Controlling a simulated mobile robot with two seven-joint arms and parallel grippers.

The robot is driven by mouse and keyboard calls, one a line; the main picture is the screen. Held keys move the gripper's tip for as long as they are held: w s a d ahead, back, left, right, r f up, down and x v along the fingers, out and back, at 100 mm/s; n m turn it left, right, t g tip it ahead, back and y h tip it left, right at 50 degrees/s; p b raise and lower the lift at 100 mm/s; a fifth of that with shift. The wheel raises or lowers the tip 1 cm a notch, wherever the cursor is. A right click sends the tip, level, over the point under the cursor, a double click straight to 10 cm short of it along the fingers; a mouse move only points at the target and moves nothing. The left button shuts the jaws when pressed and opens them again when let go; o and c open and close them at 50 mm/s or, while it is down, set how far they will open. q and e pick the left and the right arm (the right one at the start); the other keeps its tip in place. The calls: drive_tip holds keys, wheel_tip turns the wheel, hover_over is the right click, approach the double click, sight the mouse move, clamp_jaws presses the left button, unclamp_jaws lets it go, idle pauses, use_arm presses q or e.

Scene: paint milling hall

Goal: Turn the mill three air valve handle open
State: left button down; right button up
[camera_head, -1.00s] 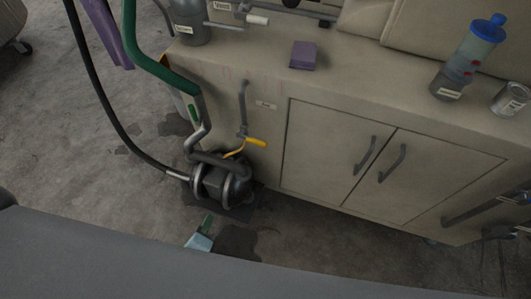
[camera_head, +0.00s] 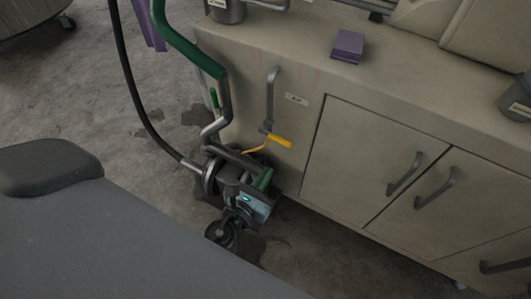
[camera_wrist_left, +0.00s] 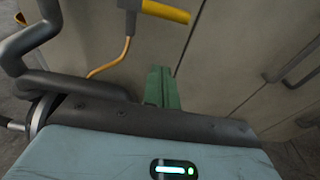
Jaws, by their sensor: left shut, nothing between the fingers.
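The air valve handle, a yellow lever (camera_head: 281,141), sits on a grey pipe on the cabinet's left front, beside a small label (camera_head: 297,99) that seems to read "Air". It points sideways to the right, across the upright pipe. In the left wrist view the yellow handle (camera_wrist_left: 165,11) is at the top edge. My left gripper (camera_head: 264,178) is below the handle and apart from it. Its green fingers (camera_wrist_left: 162,88) are shut together and empty, pointing up toward the cabinet front. My right gripper is not in view.
A thin yellow cable hangs from the valve. Cabinet doors with handles (camera_head: 405,174) are to the right. A purple block (camera_head: 347,46) lies on top.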

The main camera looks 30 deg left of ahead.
use_arm(q)
drive_tip(key=w+r+p, duration=0.2)
drive_tip(key=w+r, duration=0.1)
drive_tip(key=w, duration=0.3)
drive_tip(key=shift+w+p, duration=0.3)
drive_tip(key=shift+w, duration=0.05)
drive_tip(key=shift+d+f, duration=0.1)
